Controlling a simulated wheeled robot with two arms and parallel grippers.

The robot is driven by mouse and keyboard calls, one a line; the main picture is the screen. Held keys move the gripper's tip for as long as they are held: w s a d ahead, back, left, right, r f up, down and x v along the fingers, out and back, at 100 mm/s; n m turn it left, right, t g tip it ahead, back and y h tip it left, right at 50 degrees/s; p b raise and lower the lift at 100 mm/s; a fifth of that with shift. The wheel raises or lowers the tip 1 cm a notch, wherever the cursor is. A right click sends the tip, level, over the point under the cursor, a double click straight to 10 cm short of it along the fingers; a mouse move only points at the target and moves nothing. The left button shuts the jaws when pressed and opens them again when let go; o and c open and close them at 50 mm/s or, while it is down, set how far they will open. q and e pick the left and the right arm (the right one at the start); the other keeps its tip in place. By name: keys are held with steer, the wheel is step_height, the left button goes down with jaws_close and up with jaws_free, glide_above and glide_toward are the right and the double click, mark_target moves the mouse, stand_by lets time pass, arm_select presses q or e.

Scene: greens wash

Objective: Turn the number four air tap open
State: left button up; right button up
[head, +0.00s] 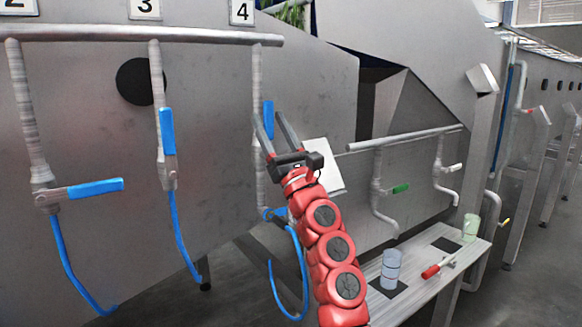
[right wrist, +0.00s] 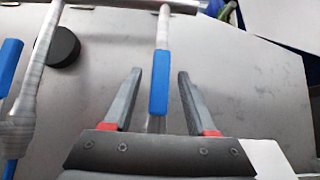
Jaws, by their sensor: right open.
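The number four label (head: 242,11) is above a grey vertical pipe (head: 257,75) that drops from the overhead pipe. The number four tap's blue handle (head: 268,110) points up along this pipe. In the right wrist view the blue handle (right wrist: 159,85) stands upright between my fingers. My right gripper (head: 266,116) is open, with one finger on each side of the handle and gaps on both sides. The right wrist view also shows the gripper (right wrist: 159,72). The tap body is hidden behind my gripper. My left gripper is not in view.
The number three tap's blue handle (head: 167,132) is upright. The number two tap's blue handle (head: 96,188) lies nearly level. A white panel (head: 322,160) is close beside my right wrist. A bench at right holds a clear cup (head: 391,270) and a red-handled tool (head: 437,268).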

steer(key=b+v, duration=0.2)
steer(key=v, duration=1.3)
steer(key=shift+s+d+f+b, duration=0.15)
steer(key=shift+s+f+b, duration=0.1)
steer(key=shift+b, duration=0.05)
